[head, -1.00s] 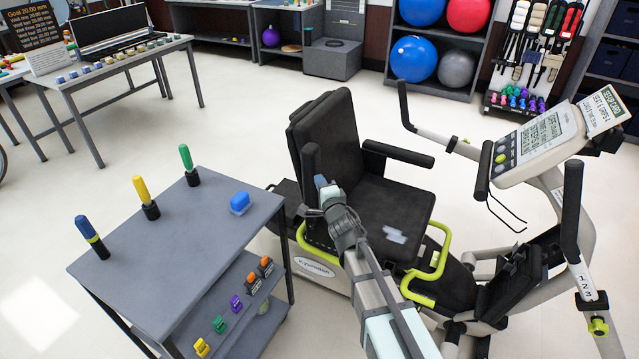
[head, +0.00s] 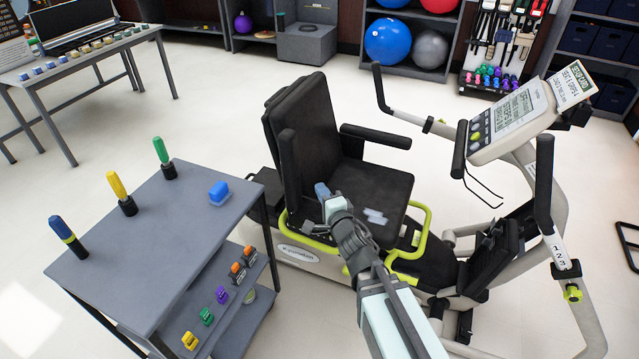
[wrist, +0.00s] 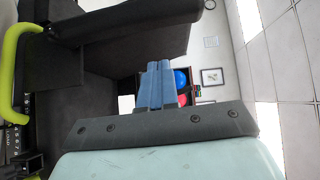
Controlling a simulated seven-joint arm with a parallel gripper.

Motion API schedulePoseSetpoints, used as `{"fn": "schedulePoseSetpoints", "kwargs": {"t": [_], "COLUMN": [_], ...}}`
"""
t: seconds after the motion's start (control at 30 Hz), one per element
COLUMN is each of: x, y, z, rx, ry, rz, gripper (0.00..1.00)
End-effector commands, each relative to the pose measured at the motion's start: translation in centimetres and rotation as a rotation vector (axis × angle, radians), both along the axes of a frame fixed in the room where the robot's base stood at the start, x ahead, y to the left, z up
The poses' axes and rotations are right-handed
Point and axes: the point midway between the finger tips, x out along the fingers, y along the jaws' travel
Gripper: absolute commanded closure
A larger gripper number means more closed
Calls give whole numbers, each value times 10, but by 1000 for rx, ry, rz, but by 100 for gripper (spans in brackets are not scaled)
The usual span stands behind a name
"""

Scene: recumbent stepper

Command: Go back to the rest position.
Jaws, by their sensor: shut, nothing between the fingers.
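My gripper (head: 322,190) is in front of the recumbent stepper's seat, with its blue fingertips near the seat back's lower side. In the wrist view its blue fingers (wrist: 160,85) are together with nothing between them. The recumbent stepper (head: 345,190) has a black seat, lime-green side rails and a console (head: 508,120) on the right. My arm hides part of the stepper's base and rail.
A grey cart (head: 140,255) on the left holds blue, yellow and green handled tools, a blue block (head: 219,192) and several coloured clips on its lower shelf. A table (head: 90,65) stands at the back left. Open floor lies between the cart and the back shelves.

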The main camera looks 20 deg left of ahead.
Motion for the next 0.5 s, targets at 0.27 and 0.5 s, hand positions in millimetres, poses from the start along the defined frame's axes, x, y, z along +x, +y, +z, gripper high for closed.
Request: {"fn": "schedulePoseSetpoints", "kwargs": {"t": [0.27,0.5], "x": [-3,2], "y": [-3,-9], "z": [0,-9], "rx": [-18,-264], "ry": [-18,-192], "rz": [1,-23], "gripper": [100,100]}}
